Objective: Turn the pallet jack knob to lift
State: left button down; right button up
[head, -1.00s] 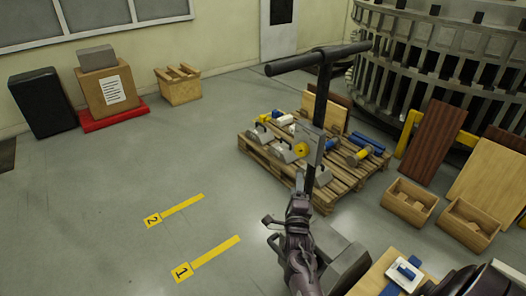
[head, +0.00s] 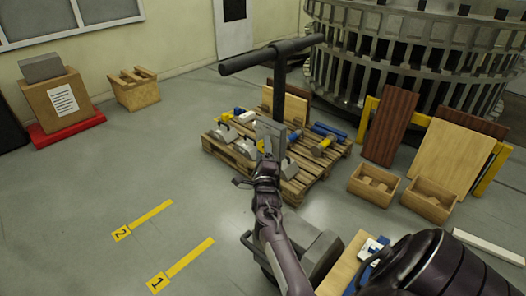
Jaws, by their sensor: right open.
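The pallet jack has a dark T-shaped handle (head: 272,54) on an upright post. A grey plate (head: 270,131) is fixed on the post below the handle. A small part of the yellow knob (head: 260,146) shows at the lower left of this plate. The rest of the knob is hidden behind my right gripper (head: 265,162). The right gripper is open, with its fingertips close to the knob. I cannot tell whether they touch it or are around it. My left gripper is not in view.
A wooden pallet (head: 232,158) with tools and blocks lies behind the post. Several wooden boxes and boards, including an open box (head: 374,185), stand to the right. Yellow floor strips (head: 185,262) lie at left on clear floor. A large round metal cage (head: 400,60) fills the back right.

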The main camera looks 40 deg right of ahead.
jog(key=c, duration=1)
jog(key=n+g+y+p, duration=0.1)
jog(key=n+g+p, duration=0.1)
jog(key=p, duration=0.3)
jog(key=r+n+g+y+p, duration=0.1)
jog(key=n+g+y+p, duration=0.1)
jog(key=p, duration=0.3)
jog(key=n+g+y+p, duration=0.1)
jog(key=n+g+p, duration=0.1)
jog(key=p, duration=0.3)
jog(key=shift+w+a+r+n+y+p, duration=0.1)
jog(key=shift+r+n+y+p, duration=0.25)
jog(key=shift+n, duration=0.35)
jog(key=shift+n+g+p, duration=0.4)
jog(key=shift+g+p, duration=0.25)
jog(key=shift+g, duration=0.05)
jog(key=shift+w+f+n+g+y+p, duration=0.15)
jog(key=shift+n+g+y+p, duration=0.25)
jog(key=shift+g, duration=0.3)
jog(key=shift+w+n+g, duration=0.1)
jog(key=shift+n+g, duration=0.5)
jog(key=shift+g, duration=0.4)
jog(key=shift+n+g+b, duration=0.6)
jog(key=shift+g+b, duration=0.15)
jog(key=shift+g, duration=0.45)
